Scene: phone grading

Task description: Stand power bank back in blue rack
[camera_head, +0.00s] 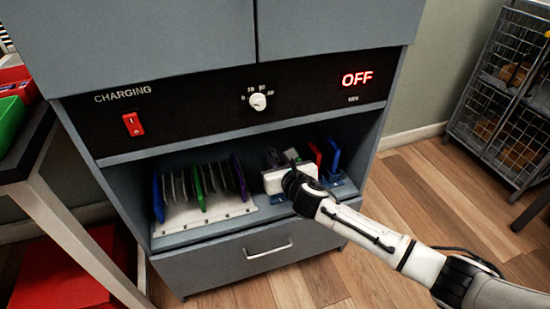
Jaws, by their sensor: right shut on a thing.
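A pale, block-like power bank (273,183) is at the tip of my right gripper (290,174), inside the open bay of the cabinet. The gripper is shut on it; its fingers are small and partly hidden by the dark wrist. The blue rack (345,189) is at the right of the bay, with a red and a blue slab standing upright in it. My gripper and the power bank cover its left part, so I cannot tell whether the power bank touches it. My left gripper is not in view.
A white slotted rack (208,218) with several upright thin slabs or dividers fills the bay's left side. The control panel (205,113) above reads OFF. A drawer (225,263) is below. A wire cage (505,100) stands right; red bins are at left.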

